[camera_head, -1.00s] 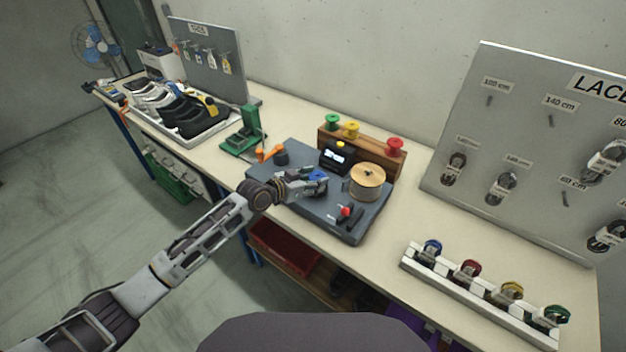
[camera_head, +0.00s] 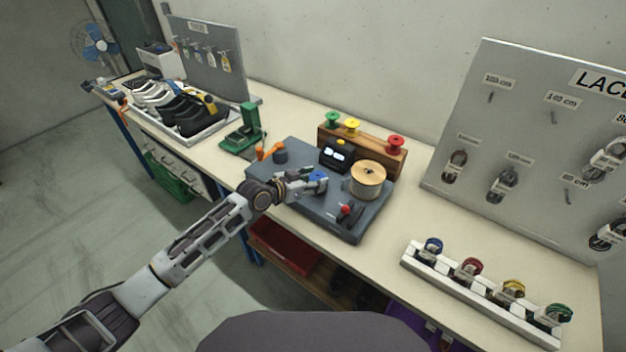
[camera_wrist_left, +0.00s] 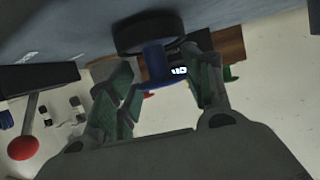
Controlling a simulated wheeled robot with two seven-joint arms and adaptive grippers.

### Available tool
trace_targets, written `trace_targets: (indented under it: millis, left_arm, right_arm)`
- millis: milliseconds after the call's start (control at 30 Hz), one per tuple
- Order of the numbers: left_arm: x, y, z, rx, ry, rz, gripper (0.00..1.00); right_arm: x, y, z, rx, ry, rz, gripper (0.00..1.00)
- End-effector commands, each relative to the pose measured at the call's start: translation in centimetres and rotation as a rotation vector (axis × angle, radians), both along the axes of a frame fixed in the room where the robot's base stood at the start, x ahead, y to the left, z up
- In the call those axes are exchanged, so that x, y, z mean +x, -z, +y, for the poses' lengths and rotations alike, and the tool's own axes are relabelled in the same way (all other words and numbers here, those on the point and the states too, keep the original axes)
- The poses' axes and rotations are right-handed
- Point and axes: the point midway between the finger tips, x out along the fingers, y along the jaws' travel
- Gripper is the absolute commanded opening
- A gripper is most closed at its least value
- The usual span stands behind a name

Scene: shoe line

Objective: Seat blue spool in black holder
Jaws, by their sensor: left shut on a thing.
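My left gripper (camera_head: 312,180) is shut on the blue spool (camera_head: 319,175), above the grey base plate of the machine. In the left wrist view, the blue spool (camera_wrist_left: 154,66) sits between the green finger pads of the left gripper (camera_wrist_left: 160,88). A round black part (camera_wrist_left: 147,32), which looks like the black holder, lies right against the spool's end in that picture. I cannot tell whether the two touch or the spool is seated. In the head view the gripper hides much of this spot. My right gripper is not in view.
The grey base plate (camera_head: 335,228) also carries a tan reel (camera_head: 368,178), a red-knobbed lever (camera_head: 346,210), a small display (camera_head: 337,154) and a dark cylinder (camera_head: 281,156). A wooden rack (camera_head: 372,158) with green, yellow and red spools stands behind. Free table lies right of the plate.

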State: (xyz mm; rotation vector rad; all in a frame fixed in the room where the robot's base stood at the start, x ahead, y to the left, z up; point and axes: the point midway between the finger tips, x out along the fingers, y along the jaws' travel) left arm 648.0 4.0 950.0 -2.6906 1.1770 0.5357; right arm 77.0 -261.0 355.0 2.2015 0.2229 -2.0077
Motion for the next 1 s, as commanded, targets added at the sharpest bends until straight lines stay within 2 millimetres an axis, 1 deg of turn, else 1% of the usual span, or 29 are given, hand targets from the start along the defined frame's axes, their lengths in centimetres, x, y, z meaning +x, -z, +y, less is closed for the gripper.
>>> trace_targets:
  millis: [200,233,267,300,667,1000]
  left_arm:
    - [0.0,0.3,0.0,0.0,0.0,0.0,0.27]
    - [0.0,0.3,0.0,0.0,0.0,0.0,0.54]
    - [0.0,0.2,0.0,0.0,0.0,0.0,0.58]
    - [0.0,0.2,0.0,0.0,0.0,0.0,0.59]
    - [-0.1,0.2,0.1,0.001,0.0,0.001,0.59]
    - [-0.9,-0.4,1.1,0.001,-0.001,0.0,0.59]
  right_arm:
    - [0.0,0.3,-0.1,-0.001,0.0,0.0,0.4]
    - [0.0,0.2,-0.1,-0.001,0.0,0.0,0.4]
    - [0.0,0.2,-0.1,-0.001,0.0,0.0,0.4]
    - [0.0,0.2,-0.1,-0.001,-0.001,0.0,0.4]
    - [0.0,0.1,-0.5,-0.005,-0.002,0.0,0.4]
    - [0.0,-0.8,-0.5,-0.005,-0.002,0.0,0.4]
